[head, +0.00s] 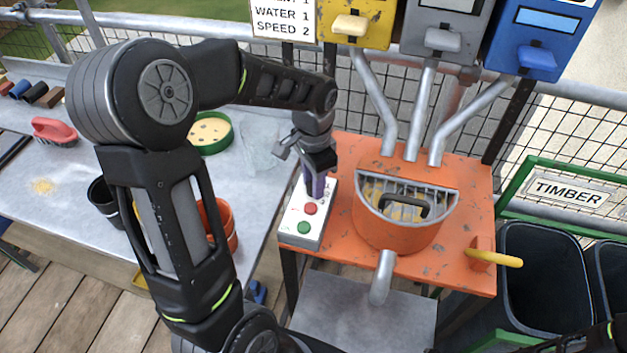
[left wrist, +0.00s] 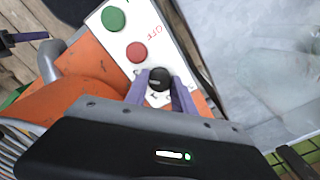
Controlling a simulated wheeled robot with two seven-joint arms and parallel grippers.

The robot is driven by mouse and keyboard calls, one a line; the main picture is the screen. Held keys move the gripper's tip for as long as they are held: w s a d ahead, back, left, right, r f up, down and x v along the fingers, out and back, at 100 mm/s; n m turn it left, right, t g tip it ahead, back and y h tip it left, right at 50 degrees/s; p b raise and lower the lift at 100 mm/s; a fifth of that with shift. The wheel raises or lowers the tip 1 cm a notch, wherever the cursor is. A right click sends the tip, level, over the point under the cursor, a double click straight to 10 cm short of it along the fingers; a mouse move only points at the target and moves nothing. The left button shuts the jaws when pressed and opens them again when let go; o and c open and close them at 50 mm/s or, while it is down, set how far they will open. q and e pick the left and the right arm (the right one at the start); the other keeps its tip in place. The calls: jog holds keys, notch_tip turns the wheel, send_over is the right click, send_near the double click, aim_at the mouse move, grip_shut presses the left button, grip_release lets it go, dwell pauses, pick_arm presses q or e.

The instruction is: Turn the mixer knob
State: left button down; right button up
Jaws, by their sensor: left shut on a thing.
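The mixer knob (left wrist: 158,79) is a small black round knob on a white control panel (left wrist: 112,48), seen in the left wrist view. My left gripper (left wrist: 160,90) is shut on it, with a purple finger on either side. In the head view my left gripper (head: 317,188) points down onto the top end of the panel (head: 291,222) and hides the knob. The red button (head: 310,208) and green button (head: 303,228) sit beside the fingers. The mixer (head: 395,225) is an orange drum with a grated lid, right of the panel.
Yellow (head: 355,12), grey (head: 440,40) and blue (head: 535,45) dispensers with pipes stand above the orange table (head: 465,185). A yellow-handled lever (head: 495,258) is at right. A grey worktop (head: 75,150) with a green tub (head: 210,133) lies left. Black bins (head: 545,275) stand right.

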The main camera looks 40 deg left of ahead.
dwell(0.4)
pick_arm(q)
jog(key=c, duration=1.1)
grip_release()
jog(key=shift+o, duration=0.2)
jog(key=shift+r, duration=0.1)
notch_tip(320, 180, up, 8)
jog(key=shift+f, duration=0.15)
